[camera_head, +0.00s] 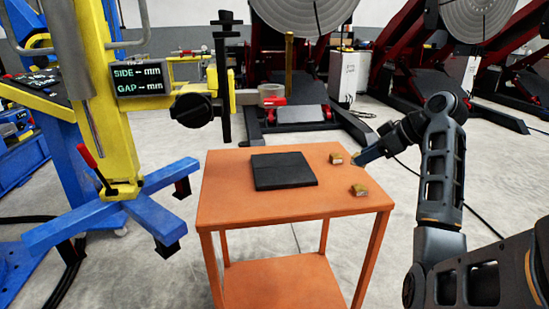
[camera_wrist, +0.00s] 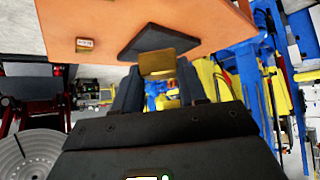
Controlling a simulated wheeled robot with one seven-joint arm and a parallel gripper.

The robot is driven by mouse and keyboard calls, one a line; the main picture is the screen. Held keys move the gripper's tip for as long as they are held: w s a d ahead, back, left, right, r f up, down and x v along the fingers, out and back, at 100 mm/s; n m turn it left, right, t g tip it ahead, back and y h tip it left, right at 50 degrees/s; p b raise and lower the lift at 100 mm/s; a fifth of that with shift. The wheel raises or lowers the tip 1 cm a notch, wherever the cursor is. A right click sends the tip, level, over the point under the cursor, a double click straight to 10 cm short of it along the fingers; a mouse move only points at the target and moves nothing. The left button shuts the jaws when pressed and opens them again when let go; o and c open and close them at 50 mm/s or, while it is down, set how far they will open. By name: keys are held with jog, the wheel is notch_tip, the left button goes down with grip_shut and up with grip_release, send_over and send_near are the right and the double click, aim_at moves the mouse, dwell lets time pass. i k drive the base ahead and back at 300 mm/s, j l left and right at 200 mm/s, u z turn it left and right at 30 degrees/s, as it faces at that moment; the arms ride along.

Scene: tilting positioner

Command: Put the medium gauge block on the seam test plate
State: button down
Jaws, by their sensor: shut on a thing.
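The seam test plate appears to be the flat black square plate (camera_head: 284,171) on the orange table; part of it shows in the wrist view (camera_wrist: 160,38). My gripper (camera_head: 358,158) is at the table's right side, to the right of the plate and apart from it. It is shut on a brass-coloured gauge block (camera_wrist: 157,62), seen between the fingertips in the wrist view.
The orange table (camera_head: 225,205) is clear left of the plate and in front of it. A yellow column (camera_head: 100,90) on blue feet stands at the left, with a display (camera_head: 139,79) reading SIDE and GAP. Its arm reaches over behind the table.

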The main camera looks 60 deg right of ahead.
aim_at(288, 166)
jog(key=i+l, duration=0.65)
jog(key=i+j+z, duration=0.1)
jog(key=j+z, duration=0.2)
jog(key=j, duration=0.25)
jog(key=j+z, duration=0.3)
jog(key=j, duration=0.25)
jog(key=i, duration=0.05)
